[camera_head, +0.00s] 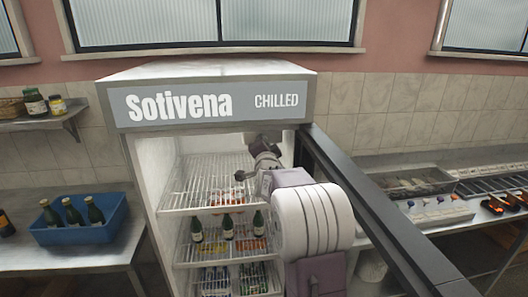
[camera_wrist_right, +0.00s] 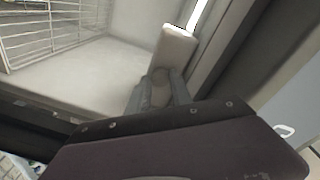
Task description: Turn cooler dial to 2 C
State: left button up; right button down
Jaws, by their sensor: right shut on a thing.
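The cooler (camera_head: 245,106), with a "Sotivena CHILLED" sign, stands open in the head view. My right arm reaches into its upper right part, and my right gripper (camera_head: 262,150) is small and partly hidden there by the arm. In the wrist view my right gripper (camera_wrist_right: 160,86) is shut on a small rounded pale knob, apparently the dial (camera_wrist_right: 158,74). The knob sits at the lower end of a pale block (camera_wrist_right: 180,45) near the cooler's inner wall. The dial's markings and setting cannot be read. My left gripper is not in view.
The open dark-framed door (camera_head: 385,215) swings out to the right, close beside my right arm. Wire shelves (camera_head: 180,207) inside hold bottles and packs. A blue crate (camera_head: 105,230) of bottles stands left on a counter. A grill (camera_head: 500,185) is at right.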

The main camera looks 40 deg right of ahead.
jog(key=shift+m+y+b, duration=0.4)
jog(key=shift+m+b, duration=3.4)
jog(key=shift+m, duration=0.3)
jog(key=shift+r, duration=0.15)
jog(key=c, duration=1.1)
grip_release()
jog(key=shift+c, duration=0.2)
jog(key=shift+d+r, duration=0.1)
